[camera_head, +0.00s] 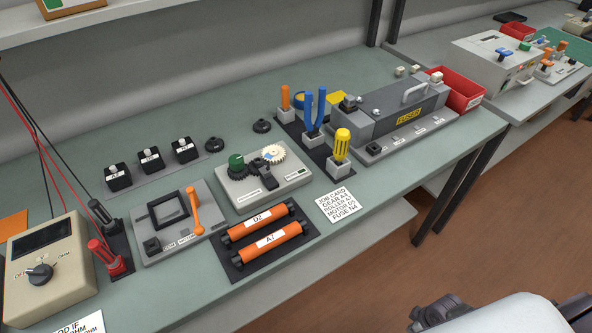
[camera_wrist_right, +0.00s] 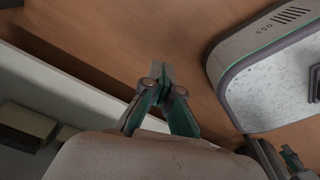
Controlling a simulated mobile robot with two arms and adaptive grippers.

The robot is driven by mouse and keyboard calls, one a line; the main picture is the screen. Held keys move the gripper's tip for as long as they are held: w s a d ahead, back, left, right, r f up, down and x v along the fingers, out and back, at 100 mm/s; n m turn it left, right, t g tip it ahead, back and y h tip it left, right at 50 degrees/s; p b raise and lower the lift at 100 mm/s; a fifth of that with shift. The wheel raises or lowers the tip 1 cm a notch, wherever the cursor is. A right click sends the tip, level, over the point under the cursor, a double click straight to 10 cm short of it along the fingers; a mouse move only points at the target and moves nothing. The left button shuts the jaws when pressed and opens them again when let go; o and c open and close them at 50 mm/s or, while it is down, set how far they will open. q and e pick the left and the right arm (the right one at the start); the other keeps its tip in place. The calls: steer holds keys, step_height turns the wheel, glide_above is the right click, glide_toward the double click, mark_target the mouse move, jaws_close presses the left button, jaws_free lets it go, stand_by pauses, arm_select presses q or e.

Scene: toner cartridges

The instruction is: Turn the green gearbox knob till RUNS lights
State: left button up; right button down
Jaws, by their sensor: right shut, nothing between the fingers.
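The green knob (camera_head: 236,160) stands on the left part of the grey gearbox unit (camera_head: 262,196), in the middle of the bench in the head view. Dark gears and a cream gear (camera_head: 273,154) sit beside it. Labels on the unit are too small to read, and I cannot make out a lit RUNS lamp. My right gripper (camera_head: 424,312) is low at the bottom of the head view, in front of the bench and far from the knob. In the right wrist view its fingers (camera_wrist_right: 160,75) are shut and empty above the brown floor. My left gripper is not in view.
Left of the gearbox is a unit with an orange lever (camera_head: 194,209). In front lie orange rollers (camera_head: 270,242) on a dark mat and a job card (camera_head: 338,204). Upright tools (camera_head: 314,112) and the fuser (camera_head: 395,110) stand to the right. A meter (camera_head: 45,270) is at far left.

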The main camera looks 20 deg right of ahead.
steer(key=s+a+m+p, duration=0.4)
steer(key=s+a+p, duration=0.6)
steer(key=s+a, duration=0.4)
steer(key=shift+s+a+m, duration=0.4)
steer(key=shift+a, duration=1.55)
stand_by(1.4)
steer(key=shift+a, duration=0.15)
